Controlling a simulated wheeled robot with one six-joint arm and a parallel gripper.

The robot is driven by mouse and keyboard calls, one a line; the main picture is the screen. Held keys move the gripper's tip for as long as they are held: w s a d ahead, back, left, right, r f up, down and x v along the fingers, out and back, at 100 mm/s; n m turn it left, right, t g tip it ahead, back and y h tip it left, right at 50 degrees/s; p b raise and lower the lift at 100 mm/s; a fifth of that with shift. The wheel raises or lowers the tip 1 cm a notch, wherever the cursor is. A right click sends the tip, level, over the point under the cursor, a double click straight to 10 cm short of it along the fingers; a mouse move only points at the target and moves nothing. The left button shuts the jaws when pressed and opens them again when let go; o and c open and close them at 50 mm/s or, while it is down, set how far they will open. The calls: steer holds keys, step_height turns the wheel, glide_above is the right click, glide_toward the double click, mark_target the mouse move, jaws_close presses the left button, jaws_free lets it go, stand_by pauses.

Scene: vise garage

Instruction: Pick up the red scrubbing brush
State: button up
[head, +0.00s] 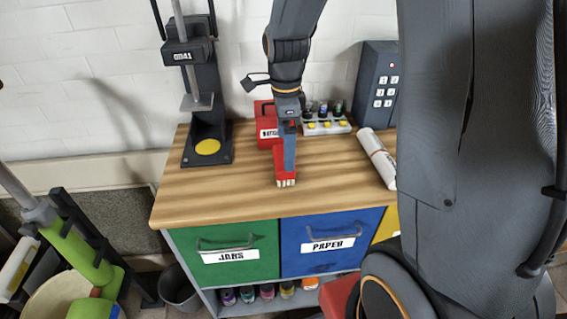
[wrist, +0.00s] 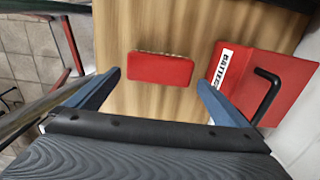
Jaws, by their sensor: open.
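The red scrubbing brush (head: 285,177) lies on the wooden workbench top near its front edge, its pale bristles showing toward the head camera. In the wrist view the brush (wrist: 160,69) is a red block with a thin strip of bristles along its far edge. My gripper (head: 289,160) points down over the bench at the brush and hides part of it in the head view. In the wrist view my gripper (wrist: 158,80) is open and empty, one blue finger toward each side of the brush. The brush appears apart from both fingers.
A red battery box (head: 266,124) with a black handle stands close behind the brush; it also shows in the wrist view (wrist: 285,65). A black press (head: 207,130) is at left, a bottle rack (head: 327,127) behind, and a white roll (head: 377,158) at right. The left front benchtop is clear.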

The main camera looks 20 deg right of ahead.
steer(key=shift+a+f+p, duration=0.15)
steer(key=shift+f+p, duration=0.3)
steer(key=shift+f, duration=0.8)
steer(key=shift+a+f+p, duration=0.15)
steer(key=shift+f+p, duration=0.25)
steer(key=shift+f, duration=0.85)
steer(key=shift+c, duration=0.4)
steer(key=c, duration=0.8)
